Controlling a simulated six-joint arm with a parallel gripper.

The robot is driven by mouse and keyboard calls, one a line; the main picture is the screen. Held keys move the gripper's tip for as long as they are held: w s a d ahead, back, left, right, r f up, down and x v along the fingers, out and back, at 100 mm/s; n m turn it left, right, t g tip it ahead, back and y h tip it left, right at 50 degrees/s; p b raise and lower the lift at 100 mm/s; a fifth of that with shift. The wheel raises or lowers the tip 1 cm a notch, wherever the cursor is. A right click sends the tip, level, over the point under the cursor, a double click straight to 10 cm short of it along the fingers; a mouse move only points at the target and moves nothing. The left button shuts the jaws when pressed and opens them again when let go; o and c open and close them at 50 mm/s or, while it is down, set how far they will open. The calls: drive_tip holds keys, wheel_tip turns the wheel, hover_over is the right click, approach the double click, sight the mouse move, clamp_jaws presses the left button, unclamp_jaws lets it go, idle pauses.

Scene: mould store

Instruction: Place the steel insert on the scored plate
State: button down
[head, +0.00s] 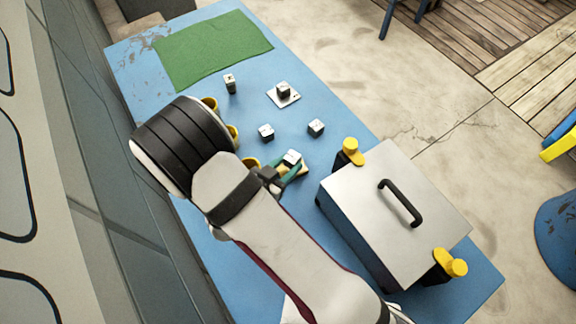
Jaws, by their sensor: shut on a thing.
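My gripper (289,168) has green fingers and is shut on a small pale-topped block (292,157), which looks like the steel insert. A tan, flat piece (302,171) shows just beside and below the fingers, partly hidden by them. I cannot tell whether the held block touches it. A pale square plate (289,101) lies farther back on the blue table, with a similar small block (283,90) on it. Scoring is too small to make out on either flat piece, so I cannot tell which is the scored plate.
Loose blocks stand on the blue table (335,105): a taller one (230,84) and two small ones (266,132) (316,127). A grey lidded box (365,205) with yellow knobs stands at right. Yellow round things (232,135) sit behind my arm. A green mat (212,48) lies at the far end.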

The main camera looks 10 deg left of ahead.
drive_tip(key=shift+f, duration=0.8)
drive_tip(key=shift+f, duration=0.1)
drive_tip(key=c, duration=0.5)
unclamp_jaws()
drive_tip(key=v, duration=0.7)
drive_tip(key=shift+s, duration=0.25)
